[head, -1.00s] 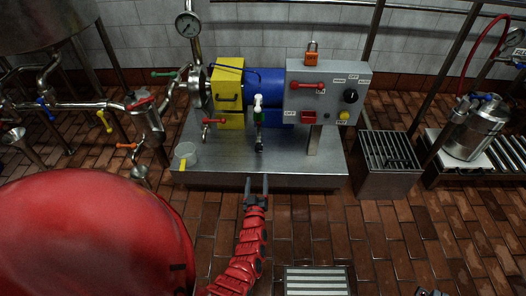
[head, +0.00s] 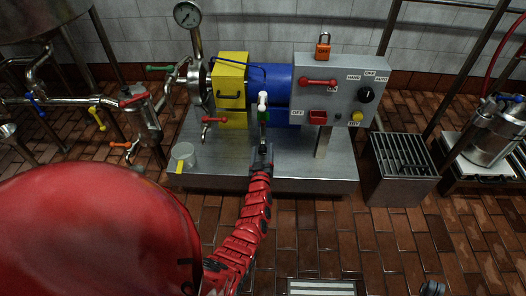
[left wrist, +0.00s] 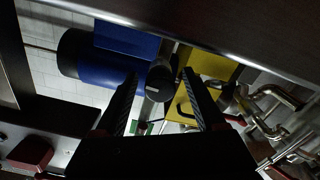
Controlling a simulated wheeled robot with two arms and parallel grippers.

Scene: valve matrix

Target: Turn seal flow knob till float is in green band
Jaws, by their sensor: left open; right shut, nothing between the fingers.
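The seal flow meter (head: 263,113) stands upright on the steel skid in front of the blue motor, with a white top and a green part. Its float is too small to make out. My left gripper (head: 262,152) is at the foot of the meter, open. In the left wrist view a dark round knob (left wrist: 160,83) with a pale mark lies between the two open fingers (left wrist: 163,88); I cannot tell whether they touch it. The knob is hidden by the gripper in the head view. My right gripper (head: 433,288) shows only as a dark bit at the bottom edge, shut and empty.
A grey control box (head: 340,88) with a red handle, orange padlock and black dial stands right of the meter. A yellow guard (head: 231,88) and blue motor (head: 279,78) are behind. A clear cup (head: 184,157) sits left on the skid (head: 310,172). A grated drain box (head: 400,165) stands right.

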